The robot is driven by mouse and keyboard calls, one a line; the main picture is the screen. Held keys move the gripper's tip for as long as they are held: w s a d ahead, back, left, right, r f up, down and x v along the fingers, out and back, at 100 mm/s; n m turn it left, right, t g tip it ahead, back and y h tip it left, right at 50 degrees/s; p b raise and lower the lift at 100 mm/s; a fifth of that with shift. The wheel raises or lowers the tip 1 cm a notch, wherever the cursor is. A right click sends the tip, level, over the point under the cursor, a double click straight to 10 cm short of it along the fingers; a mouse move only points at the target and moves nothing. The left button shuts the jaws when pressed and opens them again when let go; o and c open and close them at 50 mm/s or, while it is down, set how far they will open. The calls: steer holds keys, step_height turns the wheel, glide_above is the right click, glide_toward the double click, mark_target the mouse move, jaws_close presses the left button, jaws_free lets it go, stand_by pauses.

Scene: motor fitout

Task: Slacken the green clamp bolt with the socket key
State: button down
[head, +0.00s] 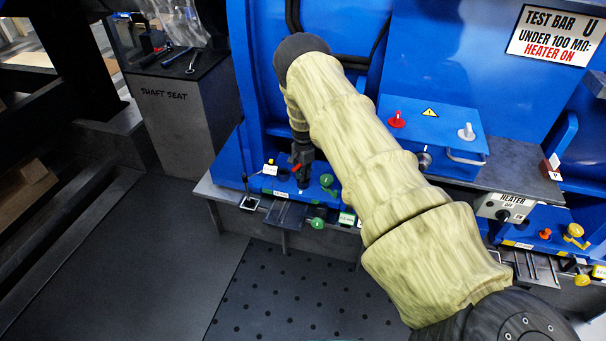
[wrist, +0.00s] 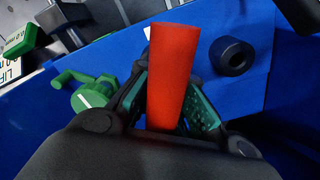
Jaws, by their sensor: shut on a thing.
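My gripper (head: 301,160) is over the blue motor foot at the base's front edge. In the wrist view my gripper (wrist: 172,110) is shut around a red tapered handle (wrist: 173,60). A small red part (head: 296,168) also shows at the fingers in the head view. I take it for the socket key's handle; its working end is hidden. In the head view a green part (head: 326,181) stands just right of the gripper, and another (head: 317,223) is lower at the edge.
A short black hollow cylinder (wrist: 232,57) is on the blue surface right of the handle. A blue box (head: 430,130) with red and white knobs is behind my arm. A dark stand (head: 178,120) marked "SHAFT SEAT" is at left. The floor in front is clear.

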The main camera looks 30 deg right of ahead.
steer(key=shift+n, duration=1)
steer(key=shift+n, duration=1.4)
steer(key=shift+n, duration=1.4)
